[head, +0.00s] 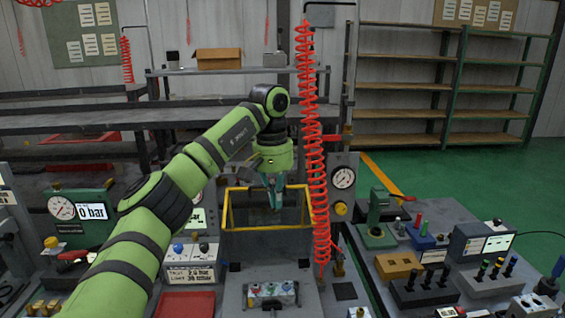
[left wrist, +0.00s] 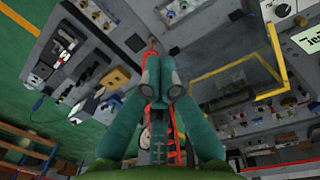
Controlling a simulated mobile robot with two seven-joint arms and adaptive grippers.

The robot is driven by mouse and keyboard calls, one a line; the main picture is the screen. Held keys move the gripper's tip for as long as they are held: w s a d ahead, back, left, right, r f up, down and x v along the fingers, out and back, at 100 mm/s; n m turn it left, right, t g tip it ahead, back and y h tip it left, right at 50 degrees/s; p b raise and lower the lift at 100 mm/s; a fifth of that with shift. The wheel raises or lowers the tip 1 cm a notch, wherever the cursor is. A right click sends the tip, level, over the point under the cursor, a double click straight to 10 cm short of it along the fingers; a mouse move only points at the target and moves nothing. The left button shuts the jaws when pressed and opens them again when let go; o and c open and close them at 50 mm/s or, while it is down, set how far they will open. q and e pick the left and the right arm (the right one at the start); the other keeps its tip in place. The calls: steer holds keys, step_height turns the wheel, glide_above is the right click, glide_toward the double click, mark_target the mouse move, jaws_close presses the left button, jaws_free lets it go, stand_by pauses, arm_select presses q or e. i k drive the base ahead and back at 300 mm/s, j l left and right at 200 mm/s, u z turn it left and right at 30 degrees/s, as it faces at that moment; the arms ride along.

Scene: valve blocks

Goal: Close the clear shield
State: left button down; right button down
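The clear shield (head: 267,229) has a yellow frame and stands at the middle of the bench, around a grey block. Its pane is hard to make out, and I cannot tell how far open it is. The yellow frame also shows right of the fingers in the left wrist view (left wrist: 222,71). My left gripper (head: 273,203) points down over the framed area in the head view. Its teal fingertips are together in the left wrist view (left wrist: 160,72), with nothing visible between them. I cannot tell whether they touch the frame. My right gripper is not in view.
A red coiled hose (head: 311,130) hangs just right of the shield. A gauge panel (head: 343,182) stands behind it. A row of small valves (head: 270,290) sits in front. Blocks with knobs (head: 425,287) crowd the right bench.

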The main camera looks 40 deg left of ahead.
mark_target(305, 221)
steer(key=i+j, duration=0.85)
